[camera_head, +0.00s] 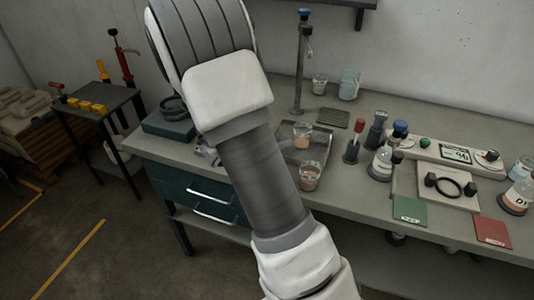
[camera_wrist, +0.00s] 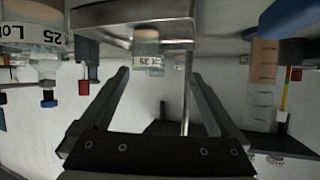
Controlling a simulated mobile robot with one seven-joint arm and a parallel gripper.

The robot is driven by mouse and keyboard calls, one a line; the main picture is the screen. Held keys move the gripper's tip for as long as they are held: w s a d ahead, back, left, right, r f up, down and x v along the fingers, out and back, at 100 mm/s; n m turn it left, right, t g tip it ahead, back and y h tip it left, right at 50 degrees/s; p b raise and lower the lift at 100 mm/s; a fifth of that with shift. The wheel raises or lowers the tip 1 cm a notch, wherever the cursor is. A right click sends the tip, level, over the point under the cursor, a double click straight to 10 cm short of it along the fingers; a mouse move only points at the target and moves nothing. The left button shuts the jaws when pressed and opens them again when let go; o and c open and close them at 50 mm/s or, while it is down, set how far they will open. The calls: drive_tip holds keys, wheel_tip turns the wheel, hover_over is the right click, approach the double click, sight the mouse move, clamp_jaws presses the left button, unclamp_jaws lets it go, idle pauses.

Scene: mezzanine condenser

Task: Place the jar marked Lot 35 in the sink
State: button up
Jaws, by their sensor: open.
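In the wrist view, which looks upside down, my gripper (camera_wrist: 158,74) is open and empty. A clear jar (camera_wrist: 148,52) with a white label shows beyond and between its fingers, apart from them; the label seems to end in 35, but it is small.
A tall tap (camera_head: 299,65) stands behind the sink. Glass beakers (camera_head: 309,176) with pinkish contents are at the sink. A pale blue jar (camera_head: 349,85) is at the back.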

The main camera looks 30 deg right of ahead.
drive_tip(key=w+a+r+n+t+y, duration=0.45)
drive_tip(key=a+r+y, duration=0.25)
drive_tip(key=a+r, duration=0.25)
drive_tip(key=s+a+r+n+y, duration=0.3)
drive_tip(key=s+a+r+y, duration=0.2)
drive_tip(key=a, duration=0.4)
drive_tip(key=s+a+r+n+y, duration=0.2)
drive_tip(key=s+a+r+n, duration=0.15)
drive_tip(key=s, duration=0.65)
drive_tip(key=s+d+f+n+g+h, duration=0.1)
drive_tip(key=s+d+n+g+h, duration=0.1)
drive_tip(key=s, duration=1.2)
drive_tip(key=shift+s+n+g, duration=0.15)
drive_tip(key=shift+n+g, duration=0.35)
drive_tip(key=shift+g, duration=0.45)
drive_tip(key=shift+d, duration=0.1)
drive_tip(key=shift+r+p, duration=0.4)
drive_tip(key=shift+p, duration=0.1)
